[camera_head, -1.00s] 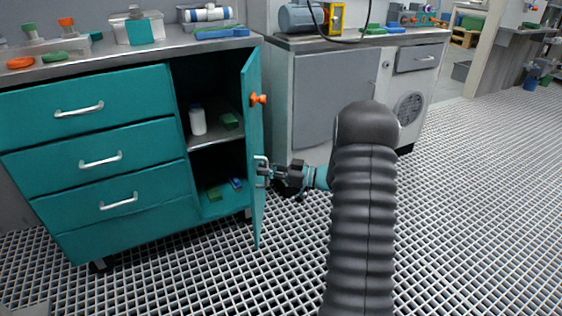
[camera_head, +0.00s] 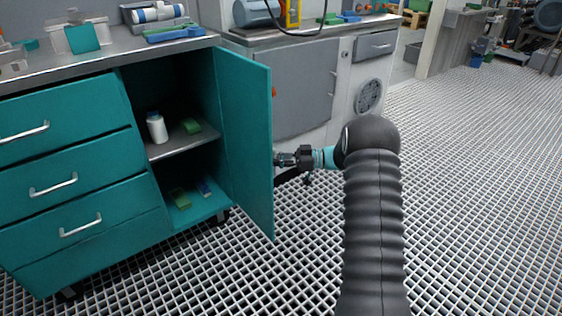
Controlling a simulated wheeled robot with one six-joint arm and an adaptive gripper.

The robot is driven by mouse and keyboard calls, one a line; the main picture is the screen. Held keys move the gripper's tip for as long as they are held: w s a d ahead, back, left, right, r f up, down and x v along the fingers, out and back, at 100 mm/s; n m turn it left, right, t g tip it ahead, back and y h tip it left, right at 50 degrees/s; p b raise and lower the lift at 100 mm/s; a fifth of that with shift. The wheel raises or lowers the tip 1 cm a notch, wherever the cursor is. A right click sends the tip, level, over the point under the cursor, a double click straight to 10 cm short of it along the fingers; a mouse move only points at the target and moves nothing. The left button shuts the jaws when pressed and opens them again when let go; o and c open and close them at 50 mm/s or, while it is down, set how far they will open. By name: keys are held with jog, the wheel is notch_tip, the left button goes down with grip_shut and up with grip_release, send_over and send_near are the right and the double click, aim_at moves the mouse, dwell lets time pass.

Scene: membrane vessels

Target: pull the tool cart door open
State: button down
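The teal tool cart (camera_head: 80,170) stands at the left with its door (camera_head: 246,140) swung wide open, hinged on the right side of the open compartment. I see the door's inner face. Its handle is hidden behind the door panel. My gripper (camera_head: 281,160) is at the outer side of the door, by its free edge at mid height. The fingertips are partly hidden by the door edge, so I cannot tell whether they hold the handle. My black ribbed arm (camera_head: 374,230) reaches in from the lower right.
Inside the cart, a white bottle (camera_head: 157,128) and a green block (camera_head: 191,126) stand on the shelf (camera_head: 172,145). A grey cabinet (camera_head: 300,85) stands close behind the door. The grated floor (camera_head: 470,200) at the right is clear.

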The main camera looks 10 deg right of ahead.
jog(key=shift+w+d+g, duration=0.1)
jog(key=shift+d+g, duration=0.05)
jog(key=shift+g, duration=0.15)
jog(key=c, duration=1.2)
grip_release()
jog(key=shift+d, duration=0.15)
jog(key=d, duration=0.4)
jog(key=s+d, duration=0.1)
jog(key=d, duration=0.2)
jog(key=s+d, duration=0.1)
jog(key=d, duration=0.3)
jog(key=shift+d, duration=0.35)
